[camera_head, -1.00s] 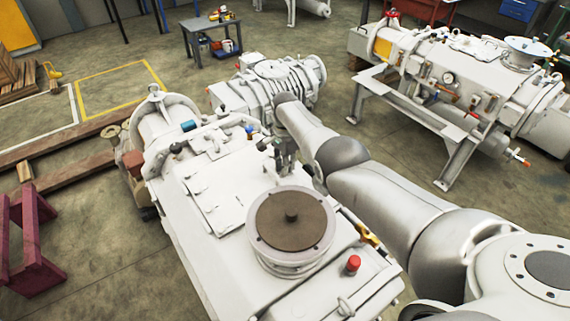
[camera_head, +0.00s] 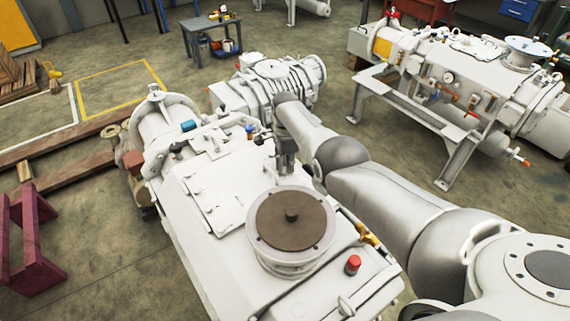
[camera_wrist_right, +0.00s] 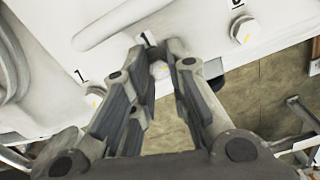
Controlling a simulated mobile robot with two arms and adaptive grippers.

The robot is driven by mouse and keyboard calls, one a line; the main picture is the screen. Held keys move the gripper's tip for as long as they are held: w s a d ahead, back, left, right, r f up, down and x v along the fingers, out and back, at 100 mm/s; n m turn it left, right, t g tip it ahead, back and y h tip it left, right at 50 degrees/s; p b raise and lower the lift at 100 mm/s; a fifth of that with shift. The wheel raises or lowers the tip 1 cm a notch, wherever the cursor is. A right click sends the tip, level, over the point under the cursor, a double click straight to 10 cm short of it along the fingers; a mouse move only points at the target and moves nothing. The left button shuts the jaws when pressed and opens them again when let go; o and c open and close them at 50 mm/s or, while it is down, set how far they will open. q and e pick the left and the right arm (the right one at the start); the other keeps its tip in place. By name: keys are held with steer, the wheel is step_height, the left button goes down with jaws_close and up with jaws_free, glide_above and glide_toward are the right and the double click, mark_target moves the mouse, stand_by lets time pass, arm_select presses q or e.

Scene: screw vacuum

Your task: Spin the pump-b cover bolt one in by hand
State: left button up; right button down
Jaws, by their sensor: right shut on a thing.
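My right gripper (camera_head: 287,160) points down at the white pump (camera_head: 190,245) in front of me, behind its round brown-topped flange (camera_head: 291,220). The right wrist view shows the gripper (camera_wrist_right: 163,52) shut on a small pale bolt head (camera_wrist_right: 160,69) with a yellow mark, between its fingertips against the white cover (camera_wrist_right: 60,30). The bolt's shank is hidden, so I cannot tell how deep it sits. A label, partly hidden by a finger, is just above it. My left gripper is not in view.
Other marked bolts sit on the cover at left (camera_wrist_right: 97,97) and right (camera_wrist_right: 246,31). A red cap (camera_head: 353,264) and a brass valve (camera_head: 368,235) stick up near the flange. Another white pump (camera_head: 450,85) stands at the right. Floor is clear between the pumps.

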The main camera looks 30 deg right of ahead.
steer(key=shift+w+d+r, duration=0.1)
steer(key=shift+w+r, duration=0.1)
steer(key=c, duration=1.5)
jaws_free()
steer(key=shift+o, duration=0.8)
steer(key=shift+s+f, duration=0.1)
steer(key=shift+s, duration=0.05)
step_height(320, 180, up, 12)
